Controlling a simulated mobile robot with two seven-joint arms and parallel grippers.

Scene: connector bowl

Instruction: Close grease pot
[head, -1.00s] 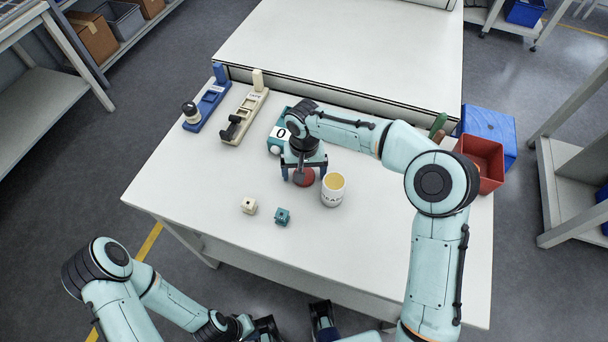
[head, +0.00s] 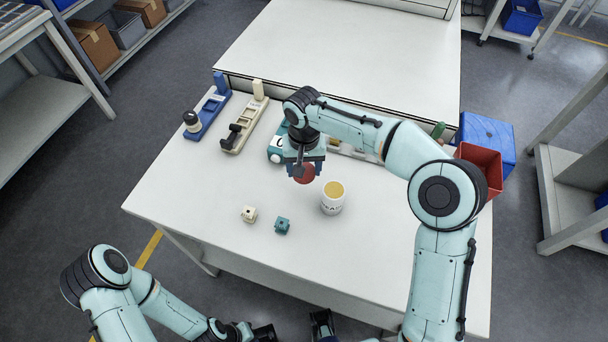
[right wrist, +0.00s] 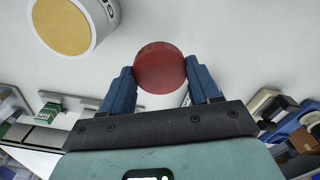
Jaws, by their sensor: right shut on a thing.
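The grease pot (head: 333,204) is a white cylinder with dark lettering, upright on the table, its top showing tan-yellow and uncovered. It also shows at the upper left of the right wrist view (right wrist: 99,37). My right gripper (head: 304,172) is shut on a round red lid (head: 305,174), which also shows between the blue fingers in the right wrist view (right wrist: 160,68). The lid is held apart from the pot, to its upper left in the head view. My left gripper (head: 292,332) is at the bottom edge, partly cut off, its fingers apart and nothing seen between them.
Blue (head: 208,112) and cream (head: 244,122) fixtures stand at the back left. A red bin (head: 480,168) is at the right edge. The table's front is mostly clear.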

